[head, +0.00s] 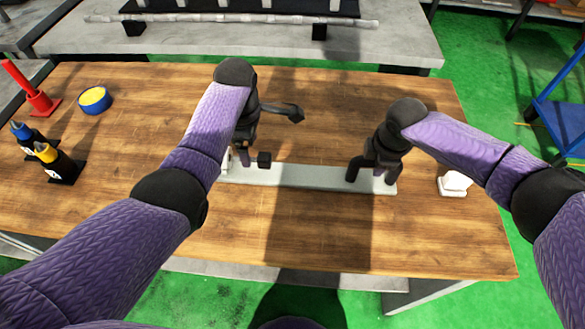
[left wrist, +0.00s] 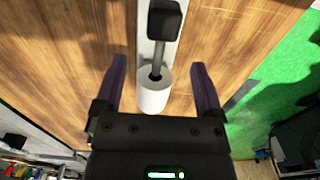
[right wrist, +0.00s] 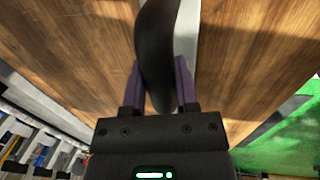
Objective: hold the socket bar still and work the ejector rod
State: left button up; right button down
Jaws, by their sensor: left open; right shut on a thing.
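The socket bar (head: 295,176) is a long pale bar lying across the table. A dark arched handle (right wrist: 158,50) stands on its right part. My right gripper (head: 375,170) is shut on this handle from above. At the bar's left end, the left wrist view shows a white cylinder (left wrist: 153,95) with a dark rod (left wrist: 157,60) running from it to a black block (left wrist: 164,20). The block also shows in the head view (head: 264,160). My left gripper (head: 243,158) is open above this end, its fingers apart on either side of the cylinder and rod, touching neither.
A small white object (head: 455,184) lies right of the bar. The wooden table (head: 300,235) is clear in front.

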pick_arm(q)
jog(key=shift+r, duration=1.45)
pick_arm(e)
jog(key=shift+c, duration=1.4)
grip_release()
notch_tip(320, 180, up, 12)
jog(key=s, duration=0.2)
jog(key=shift+s, duration=0.15)
jog(key=shift+f, duration=0.15)
